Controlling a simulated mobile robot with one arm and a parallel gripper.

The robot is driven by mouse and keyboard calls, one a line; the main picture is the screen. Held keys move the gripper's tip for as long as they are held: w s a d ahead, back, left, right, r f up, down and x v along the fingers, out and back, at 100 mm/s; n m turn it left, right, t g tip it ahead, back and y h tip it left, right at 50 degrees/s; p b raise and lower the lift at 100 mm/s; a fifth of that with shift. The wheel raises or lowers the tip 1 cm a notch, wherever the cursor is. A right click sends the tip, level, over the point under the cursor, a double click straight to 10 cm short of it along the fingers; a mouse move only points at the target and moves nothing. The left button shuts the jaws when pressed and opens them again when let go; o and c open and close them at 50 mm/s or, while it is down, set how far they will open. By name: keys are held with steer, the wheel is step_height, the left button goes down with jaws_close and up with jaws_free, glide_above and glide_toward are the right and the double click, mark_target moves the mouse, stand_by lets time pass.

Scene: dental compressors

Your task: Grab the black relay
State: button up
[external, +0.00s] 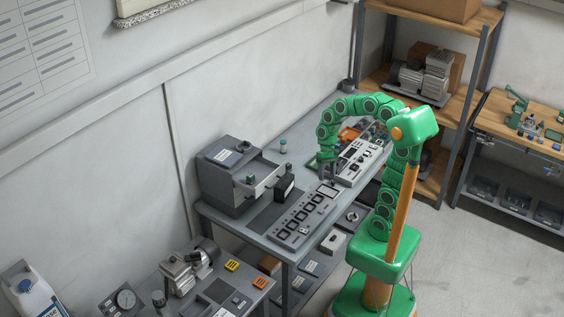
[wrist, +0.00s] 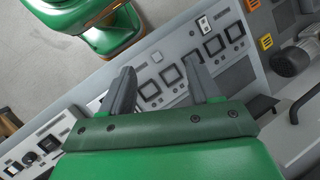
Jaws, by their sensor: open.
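The long grey panel with several square frames (external: 306,214) lies on the bench in front of the cabinet (external: 232,172). A second panel with switches (external: 358,162) lies to the right. A lower table at bottom left holds a motor (external: 181,274) and yellow and orange parts.

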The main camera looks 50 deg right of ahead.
steer(key=w+d+f+m+y, duration=0.15)
steer(key=w+m+y, duration=0.25)
steer(key=w, duration=0.8)
steer(key=m+t+y, duration=0.5)
steer(key=m, duration=0.7)
glide_toward(288, 166)
steer(key=shift+w+a+f, duration=0.15)
steer(key=shift+a+f, duration=0.1)
steer(key=shift+f, duration=0.25)
steer(key=shift+w+a+f, duration=0.15)
steer(key=shift+a+f, duration=0.1)
steer(key=shift+f, duration=0.25)
steer(key=shift+d+f, duration=0.15)
steer(key=shift+f, duration=0.05)
steer(key=shift+x, duration=3.9)
steer(key=shift+w+r, duration=0.2)
steer(key=c, duration=1)
steer(key=shift+c, duration=0.2)
